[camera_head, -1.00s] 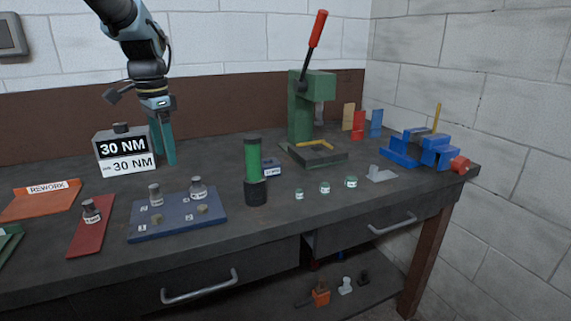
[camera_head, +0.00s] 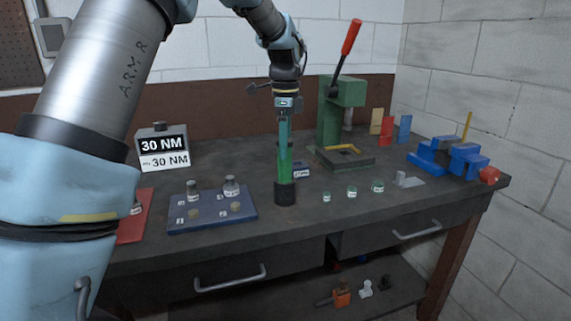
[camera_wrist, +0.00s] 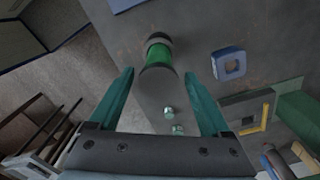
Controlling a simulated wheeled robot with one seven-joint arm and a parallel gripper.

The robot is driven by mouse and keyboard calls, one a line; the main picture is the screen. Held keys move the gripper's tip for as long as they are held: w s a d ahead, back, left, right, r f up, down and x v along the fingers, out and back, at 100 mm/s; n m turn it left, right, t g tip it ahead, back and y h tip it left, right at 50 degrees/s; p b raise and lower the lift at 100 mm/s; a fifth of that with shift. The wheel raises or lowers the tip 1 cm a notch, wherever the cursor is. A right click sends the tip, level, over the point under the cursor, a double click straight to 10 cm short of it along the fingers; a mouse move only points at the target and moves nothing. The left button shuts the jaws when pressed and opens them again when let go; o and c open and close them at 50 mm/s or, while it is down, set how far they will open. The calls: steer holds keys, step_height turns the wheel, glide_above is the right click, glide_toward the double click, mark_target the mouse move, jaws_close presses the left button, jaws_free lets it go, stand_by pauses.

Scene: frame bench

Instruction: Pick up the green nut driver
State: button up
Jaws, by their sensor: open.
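The green nut driver (camera_head: 285,191) stands upright on the bench, with a green upper part and a black base. In the wrist view the nut driver (camera_wrist: 159,56) shows between and ahead of my fingers, its green part and dark end visible. My gripper (camera_head: 284,145) is in front of or over its upper part in the head view and hides much of the green. In the wrist view my gripper (camera_wrist: 165,80) is open, with a teal finger on each side of the driver. I see no contact.
A blue tray (camera_head: 215,219) with labelled weights lies left of the driver. A small blue block (camera_head: 301,169) is close behind right. Small green-topped jars (camera_head: 352,191) stand to the right. A green press (camera_head: 331,115) and blue vise (camera_head: 447,157) are farther right. A torque display (camera_head: 163,150) stands left.

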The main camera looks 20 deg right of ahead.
mark_target(285, 171)
steer(key=shift+a+f+p, duration=0.1)
steer(key=shift+f+p, duration=0.45)
steer(key=shift+f, duration=1.45)
steer(key=shift+c, duration=0.3)
jaws_close()
